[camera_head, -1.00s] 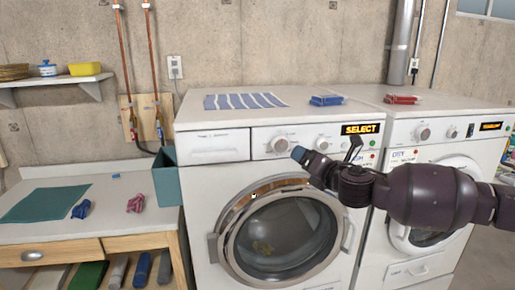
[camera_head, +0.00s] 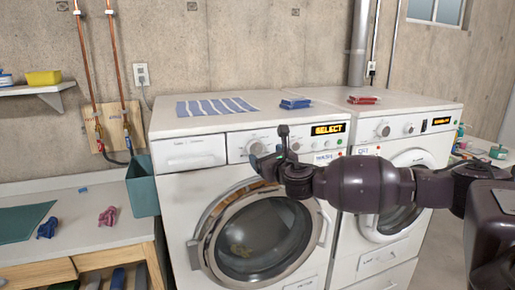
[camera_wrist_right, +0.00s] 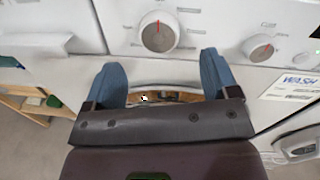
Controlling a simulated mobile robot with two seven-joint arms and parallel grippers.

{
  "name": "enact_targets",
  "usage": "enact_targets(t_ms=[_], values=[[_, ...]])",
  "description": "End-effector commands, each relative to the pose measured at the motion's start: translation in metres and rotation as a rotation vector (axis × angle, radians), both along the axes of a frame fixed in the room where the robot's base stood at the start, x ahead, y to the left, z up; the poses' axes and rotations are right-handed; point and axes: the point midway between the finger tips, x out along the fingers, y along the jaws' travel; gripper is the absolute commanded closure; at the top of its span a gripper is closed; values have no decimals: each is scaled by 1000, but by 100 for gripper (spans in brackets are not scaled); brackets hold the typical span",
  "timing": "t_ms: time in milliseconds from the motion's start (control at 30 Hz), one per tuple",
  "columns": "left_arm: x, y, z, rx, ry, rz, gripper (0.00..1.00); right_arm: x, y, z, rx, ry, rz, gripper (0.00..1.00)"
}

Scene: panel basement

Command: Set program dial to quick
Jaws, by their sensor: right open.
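The washer (camera_head: 178,207) has a white front panel with a large round program dial (camera_head: 255,148) left of a lit display (camera_head: 328,129) reading SELECT. In the right wrist view the program dial (camera_wrist_right: 158,33) is at top centre, its red pointer line straight up. My right gripper (camera_head: 266,152) is in front of the panel and partly overlaps the dial in the head view. In the right wrist view its two blue fingers are apart and empty, just below the dial, with no visible contact. The quick mark cannot be read. My left gripper is out of view.
A smaller knob (camera_wrist_right: 257,48) is right of the dial. The detergent drawer (camera_head: 190,153) is left of it, and the round door (camera_head: 262,240) below. A dryer (camera_head: 395,150) stands at right.

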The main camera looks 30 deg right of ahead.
Motion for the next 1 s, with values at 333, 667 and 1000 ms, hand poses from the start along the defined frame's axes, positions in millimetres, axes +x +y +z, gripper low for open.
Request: enact_targets(t_ms=[333, 667, 1000], values=[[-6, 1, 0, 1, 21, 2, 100, 49, -7, 1, 3, 0, 0, 19], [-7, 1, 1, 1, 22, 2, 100, 63, -9, 0, 1, 1, 2, 19], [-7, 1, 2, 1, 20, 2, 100, 63, -9, 0, 1, 0, 1, 38]])
